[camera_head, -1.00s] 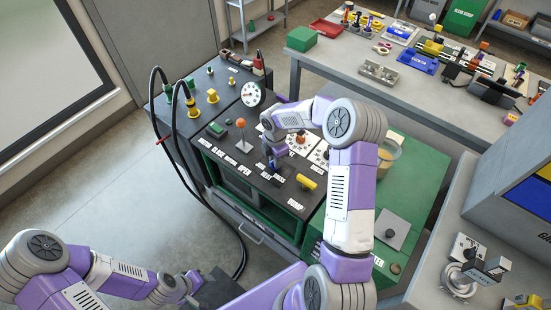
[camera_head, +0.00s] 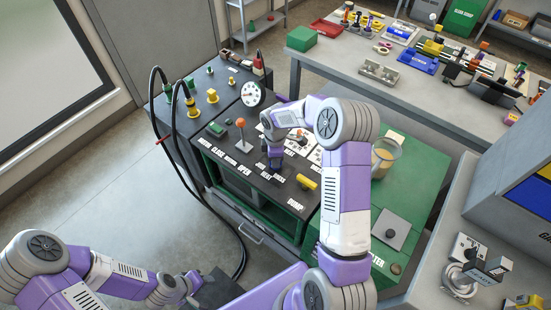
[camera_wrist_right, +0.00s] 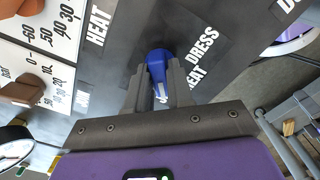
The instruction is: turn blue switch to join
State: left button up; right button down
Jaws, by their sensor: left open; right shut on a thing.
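The blue switch (camera_wrist_right: 157,64) sits on the dark panel of the cart and shows between my right fingers in the right wrist view. My right gripper (camera_wrist_right: 160,78) is shut on it, one finger on each side. In the head view my right gripper (camera_head: 274,164) points down at the panel front, and it hides the switch there. A DRESS label (camera_wrist_right: 203,45) lies right of the switch in the wrist view; lettering below is partly covered by a finger. My left gripper (camera_head: 190,286) is open and empty at lower left, away from the cart.
An orange-topped lever (camera_head: 241,123) stands left of my right gripper, and a yellow knob (camera_head: 306,182) is to its right. A round gauge (camera_head: 253,93) is behind. Black hoses (camera_head: 181,128) loop at the cart's left. A clear jug (camera_head: 385,155) stands on the green top.

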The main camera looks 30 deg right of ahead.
dwell(0.3)
jog(key=c, duration=1.1)
grip_release()
notch_tip(320, 180, up, 8)
jog(key=shift+f+p, duration=0.2)
jog(key=shift+p, duration=0.5)
